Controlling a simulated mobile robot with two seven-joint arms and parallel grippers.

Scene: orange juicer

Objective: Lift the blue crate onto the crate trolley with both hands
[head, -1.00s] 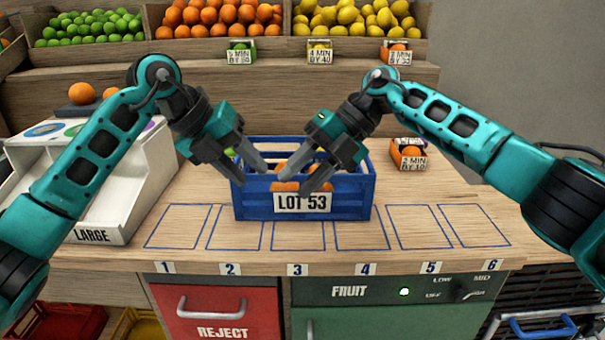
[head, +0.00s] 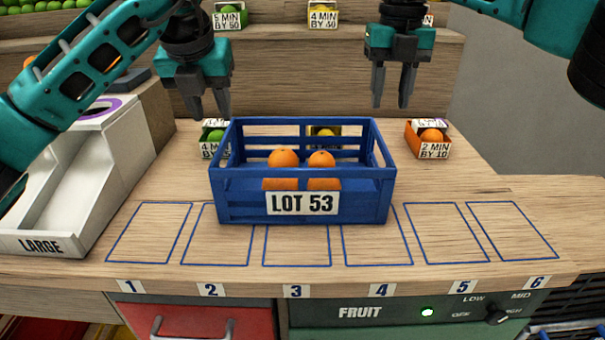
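The blue crate (head: 350,205) with the LOT 53 label sits on the wooden counter behind the numbered squares. Two oranges (head: 284,158) show on top inside it, with more orange seen through the slot below. My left gripper (head: 209,108) points down above and behind the crate's left end, with its fingers apart and nothing between them. My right gripper (head: 391,100) points down above and behind the crate's right end, fingers apart and empty. Neither gripper touches the crate. The crate trolley is not in view.
A white LARGE bin (head: 60,215) stands at the left. A small box with a green fruit (head: 213,138) and one with an orange (head: 430,140) stand behind the crate's ends; a yellow-fruit box (head: 323,135) shows through the crate. The numbered squares (head: 297,245) are empty.

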